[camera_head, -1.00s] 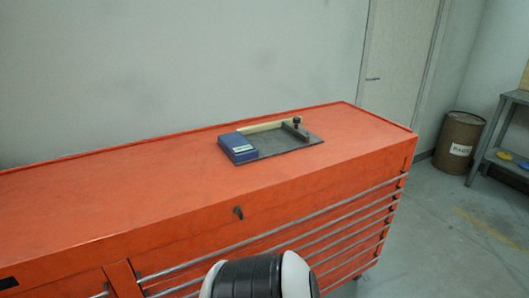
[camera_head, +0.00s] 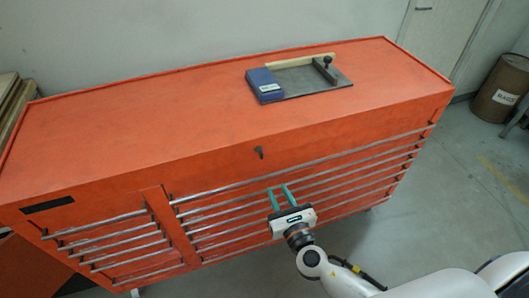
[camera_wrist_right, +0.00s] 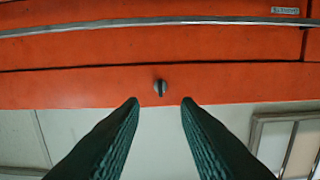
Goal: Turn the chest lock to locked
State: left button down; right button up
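The orange tool chest (camera_head: 120,120) fills much of the head view. Its lock (camera_head: 259,152) is a small dark knob on the front face, above the top drawer handle. It also shows in the right wrist view as a dark round knob with a narrow bar (camera_wrist_right: 160,87), between and beyond my fingertips. My right gripper (camera_head: 279,192) is open and empty, with its two green fingers pointing at the chest, below the lock in the head view and apart from it. The fingers also show in the right wrist view (camera_wrist_right: 160,101). My left gripper is not in view.
A blue box (camera_head: 264,84) and a grey plate with a dark knob (camera_head: 327,62) lie on the chest top. Long metal drawer handles (camera_head: 330,158) run along the front below the lock. A brown barrel (camera_head: 500,88) stands at the right.

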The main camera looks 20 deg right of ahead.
aim_at(262, 156)
jog(key=w, duration=0.4)
jog(key=w+p, duration=0.1)
jog(key=w, duration=0.2)
jog(key=w+r+p, duration=0.1)
jog(key=w, duration=0.3)
jog(key=shift+w+a, duration=0.2)
jog(key=shift+w, duration=0.3)
jog(key=shift+c, duration=0.2)
grip_shut()
